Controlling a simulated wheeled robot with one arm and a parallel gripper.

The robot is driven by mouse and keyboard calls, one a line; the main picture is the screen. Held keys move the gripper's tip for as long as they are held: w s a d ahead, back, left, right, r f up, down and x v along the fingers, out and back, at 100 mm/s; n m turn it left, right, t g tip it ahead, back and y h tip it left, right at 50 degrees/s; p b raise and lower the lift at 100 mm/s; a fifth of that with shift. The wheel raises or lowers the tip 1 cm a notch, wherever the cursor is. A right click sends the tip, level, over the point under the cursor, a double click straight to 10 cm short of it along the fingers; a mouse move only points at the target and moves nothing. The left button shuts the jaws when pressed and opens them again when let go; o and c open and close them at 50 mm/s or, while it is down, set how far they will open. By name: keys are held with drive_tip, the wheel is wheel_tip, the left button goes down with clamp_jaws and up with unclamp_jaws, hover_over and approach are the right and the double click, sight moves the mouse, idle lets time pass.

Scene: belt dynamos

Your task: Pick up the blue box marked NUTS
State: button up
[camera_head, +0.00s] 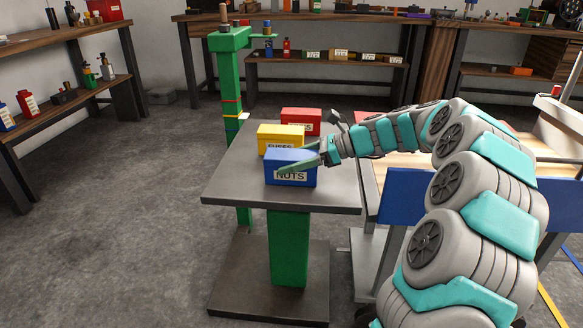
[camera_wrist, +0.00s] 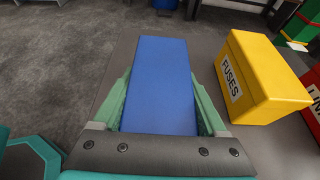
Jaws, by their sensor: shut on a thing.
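The blue box marked NUTS (camera_head: 291,176) is at the front of a small dark table top, its label facing my body camera. My gripper (camera_head: 300,160) reaches in from the right and is shut on the box, one finger on each side. In the wrist view the blue box (camera_wrist: 160,85) fills the space between the green fingers of my gripper (camera_wrist: 160,108). I cannot tell whether the box's underside touches the table.
A yellow box marked FUSES (camera_head: 281,134) stands just behind the blue box, with a red box (camera_head: 301,119) behind it. The dark table top (camera_head: 232,181) is bare on its left side. A green post (camera_head: 231,85) rises behind. A blue-sided bench (camera_head: 405,195) stands at right.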

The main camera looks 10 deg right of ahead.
clamp_jaws()
drive_tip(key=shift+r, duration=0.1)
idle(0.5)
